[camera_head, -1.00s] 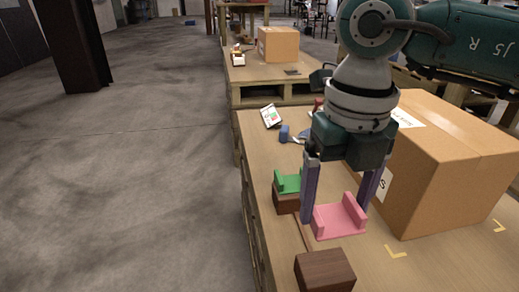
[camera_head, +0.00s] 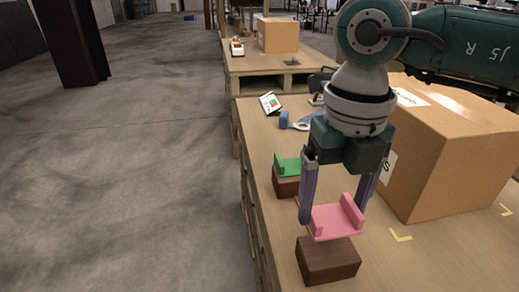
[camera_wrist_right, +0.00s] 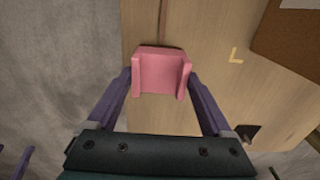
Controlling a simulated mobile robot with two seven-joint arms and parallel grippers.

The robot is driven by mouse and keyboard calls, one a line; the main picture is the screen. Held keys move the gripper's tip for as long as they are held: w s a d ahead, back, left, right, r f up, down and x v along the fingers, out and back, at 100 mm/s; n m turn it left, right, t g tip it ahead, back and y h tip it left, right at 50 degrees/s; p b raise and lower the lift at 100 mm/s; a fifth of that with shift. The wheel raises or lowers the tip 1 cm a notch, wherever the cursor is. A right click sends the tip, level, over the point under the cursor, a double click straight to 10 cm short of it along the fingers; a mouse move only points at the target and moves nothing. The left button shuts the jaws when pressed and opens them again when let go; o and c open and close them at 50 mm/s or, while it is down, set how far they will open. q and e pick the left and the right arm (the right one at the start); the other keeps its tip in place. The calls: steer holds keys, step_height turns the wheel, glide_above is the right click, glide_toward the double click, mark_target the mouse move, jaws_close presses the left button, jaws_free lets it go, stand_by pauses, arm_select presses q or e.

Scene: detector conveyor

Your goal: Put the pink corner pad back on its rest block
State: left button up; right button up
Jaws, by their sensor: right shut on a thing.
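The pink corner pad (camera_head: 333,222) is held between the fingers of my right gripper (camera_head: 332,211), which is shut on it. In the head view it hangs over the far part of a dark brown rest block (camera_head: 328,262) near the table's front left edge. I cannot tell whether the pad touches the block. The right wrist view shows the pad (camera_wrist_right: 161,76) level between the fingertips, its raised edges visible; the block under it does not show there. My left gripper is not in view in the head view.
A green corner pad (camera_head: 288,166) sits on another brown block (camera_head: 287,187) just behind. A large cardboard box (camera_head: 450,150) stands close on the right. A blue tape dispenser (camera_head: 297,122) and a small device (camera_head: 270,103) lie farther back. Yellow corner marks (camera_head: 400,237) are on the table.

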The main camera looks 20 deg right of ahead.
mark_target(331, 217)
steer(key=shift+f+b, duration=1.7)
steer(key=shift+f, duration=0.6)
steer(key=o, duration=1.2)
step_height(331, 217, up, 9)
steer(key=p, duration=0.3)
steer(key=shift+p, duration=0.4)
steer(key=shift+r, duration=0.55)
